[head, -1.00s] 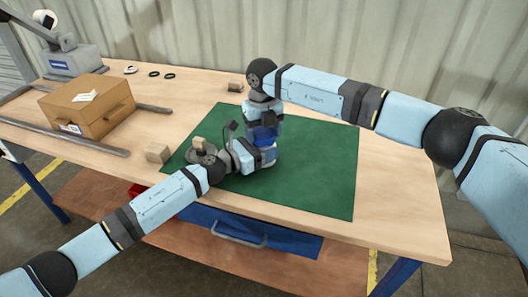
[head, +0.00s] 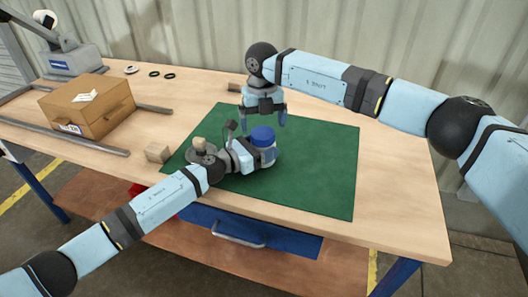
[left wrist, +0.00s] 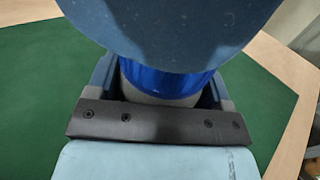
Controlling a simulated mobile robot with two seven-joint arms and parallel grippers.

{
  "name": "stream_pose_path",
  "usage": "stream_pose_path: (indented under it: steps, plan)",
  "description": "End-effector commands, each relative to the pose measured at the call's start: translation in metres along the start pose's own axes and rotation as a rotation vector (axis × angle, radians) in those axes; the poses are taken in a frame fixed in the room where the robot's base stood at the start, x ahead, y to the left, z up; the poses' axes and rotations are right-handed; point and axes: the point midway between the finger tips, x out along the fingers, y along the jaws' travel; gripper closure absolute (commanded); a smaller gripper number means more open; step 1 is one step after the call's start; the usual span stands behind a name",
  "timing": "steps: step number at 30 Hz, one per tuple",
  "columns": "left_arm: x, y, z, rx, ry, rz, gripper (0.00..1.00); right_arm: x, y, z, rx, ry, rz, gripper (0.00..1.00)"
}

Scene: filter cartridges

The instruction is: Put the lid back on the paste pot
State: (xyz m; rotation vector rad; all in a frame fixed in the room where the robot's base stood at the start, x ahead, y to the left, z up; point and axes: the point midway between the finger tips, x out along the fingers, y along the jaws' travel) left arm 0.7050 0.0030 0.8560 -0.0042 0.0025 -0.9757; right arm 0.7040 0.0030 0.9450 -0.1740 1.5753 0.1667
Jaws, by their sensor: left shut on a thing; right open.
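The paste pot stands upright on the green mat, its pale body (left wrist: 160,99) showing below the lid in the left wrist view. The blue lid (head: 262,134) sits on top of the pot and looks level; it fills the top of the left wrist view (left wrist: 170,30). No gap shows between lid and body on the near side; the far side is hidden. My left gripper (head: 262,153) is shut on the pot from the left, its fingers on either side of the body. My right gripper (head: 264,119) is open and empty, pointing down above the lid and clear of it.
The green mat (head: 315,165) is clear right of the pot. A dark round piece with a beige block (head: 200,143) is beside my left wrist. Another block (head: 157,152) lies left of the mat. A cardboard box (head: 88,108), rails and rings (head: 154,73) occupy the left side.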

Motion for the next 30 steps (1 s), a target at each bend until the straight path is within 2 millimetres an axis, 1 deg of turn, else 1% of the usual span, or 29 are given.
stream_pose_path:
  steps: [1, 3, 9, 10, 14, 17, 24, 27, 30]
  plan:
    - [0.0, -0.001, -0.002, -0.002, 0.002, -0.001, 0.93, -0.005, 0.0, 0.0, 0.0, 0.0, -0.001, 0.05]
    - [0.0, -0.001, -0.002, -0.002, 0.002, -0.001, 0.93, -0.008, 0.0, 0.0, 0.0, 0.0, -0.001, 0.05]
    - [0.0, -0.002, -0.002, -0.003, 0.002, -0.003, 0.93, -0.009, 0.0, 0.0, 0.0, 0.0, 0.0, 0.05]
    - [0.0, -0.002, -0.002, -0.003, 0.002, -0.003, 0.93, -0.009, 0.0, 0.0, -0.001, 0.0, 0.0, 0.1]
    - [0.0, -0.002, -0.002, -0.003, 0.002, -0.003, 0.93, -0.01, 0.0, 0.0, -0.042, 0.0, 0.0, 0.1]
    - [0.0, -0.002, -0.002, -0.003, 0.002, -0.004, 0.93, -0.014, 0.0, 0.0, -0.151, -0.001, 0.0, 0.1]
    - [0.0, -0.003, -0.002, -0.004, 0.002, -0.005, 0.93, -0.029, 0.001, 0.001, -0.596, -0.001, -0.001, 0.1]
    - [0.0, -0.003, -0.002, -0.004, 0.002, -0.005, 0.93, -0.035, 0.001, 0.001, -0.769, -0.001, -0.001, 0.1]
    - [0.0, -0.003, -0.002, -0.004, 0.002, -0.005, 0.93, -0.039, 0.001, 0.001, -0.903, -0.002, -0.001, 0.1]
